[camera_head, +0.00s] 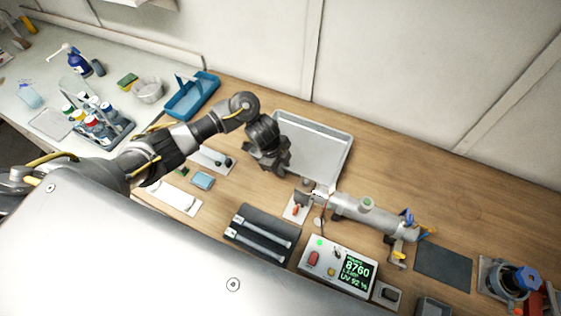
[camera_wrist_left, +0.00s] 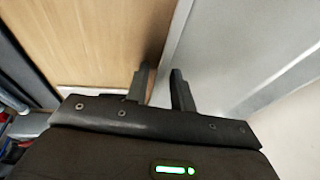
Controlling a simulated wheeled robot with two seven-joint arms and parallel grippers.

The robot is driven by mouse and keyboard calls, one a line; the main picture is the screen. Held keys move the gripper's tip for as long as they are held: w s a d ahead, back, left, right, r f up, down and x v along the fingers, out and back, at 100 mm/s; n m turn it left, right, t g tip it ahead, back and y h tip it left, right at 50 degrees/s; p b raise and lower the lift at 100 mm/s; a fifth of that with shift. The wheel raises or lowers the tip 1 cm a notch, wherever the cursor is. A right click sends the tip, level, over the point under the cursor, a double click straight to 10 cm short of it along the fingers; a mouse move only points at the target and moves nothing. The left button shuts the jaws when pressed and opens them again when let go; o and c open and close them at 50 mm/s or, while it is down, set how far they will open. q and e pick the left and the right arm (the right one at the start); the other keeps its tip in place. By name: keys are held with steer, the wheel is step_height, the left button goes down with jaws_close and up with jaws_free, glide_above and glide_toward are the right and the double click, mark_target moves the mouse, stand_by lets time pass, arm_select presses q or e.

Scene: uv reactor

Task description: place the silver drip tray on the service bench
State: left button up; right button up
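The silver drip tray (camera_head: 318,152) lies on the wooden bench top (camera_head: 440,195) near the wall, a shallow rectangular tray with a raised rim. My left gripper (camera_head: 275,168) is at its left edge and hides part of that side. In the left wrist view the tray (camera_wrist_left: 228,45) fills the right side. There the left gripper's two dark fingers (camera_wrist_left: 160,85) straddle the tray's rim. A small gap shows between the fingers, and I cannot tell whether they press on the rim. My right gripper is not in view.
A control box (camera_head: 330,262) and a black holder (camera_head: 262,233) sit nearer me. A blue bin (camera_head: 192,95) is left of the tray. A pale bench (camera_head: 45,75) holds bottles. Bare wood lies right of the tray.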

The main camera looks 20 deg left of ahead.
arm_select(q)
steer(key=shift+w+a+r, duration=0.1)
steer(key=shift+r, duration=0.4)
steer(key=v, duration=1.1)
steer(key=shift+s, duration=0.25)
steer(key=shift+a, duration=0.1)
